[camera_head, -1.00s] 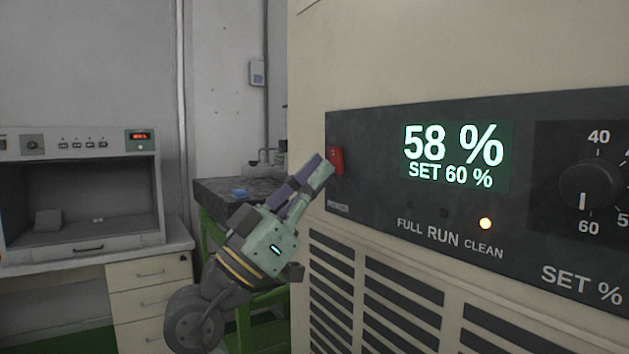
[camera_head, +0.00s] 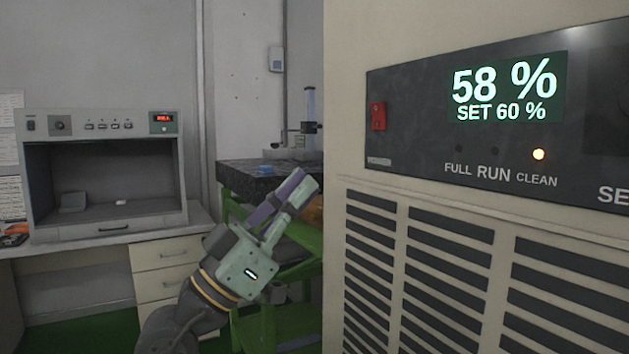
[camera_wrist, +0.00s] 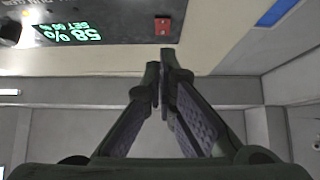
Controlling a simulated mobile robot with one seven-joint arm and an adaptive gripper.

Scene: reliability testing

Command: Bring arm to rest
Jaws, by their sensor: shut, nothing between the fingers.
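My gripper (camera_head: 299,184) is raised in front of the beige machine (camera_head: 345,130), to the left of its dark control panel (camera_head: 410,150). It points up and to the right, with its fingers shut and nothing between them. In the wrist view the two fingertips (camera_wrist: 160,72) come together just below the red switch (camera_wrist: 162,26) in the picture. The red switch also shows in the head view (camera_head: 378,116), to the right of the fingertips and apart from them. The panel display (camera_head: 508,88) reads 58 % and SET 60 %. An amber lamp is lit by CLEAN.
A grey open-fronted chamber (camera_head: 107,225) sits on a counter with drawers at left. The vented machine front (camera_head: 470,265) fills the right side.

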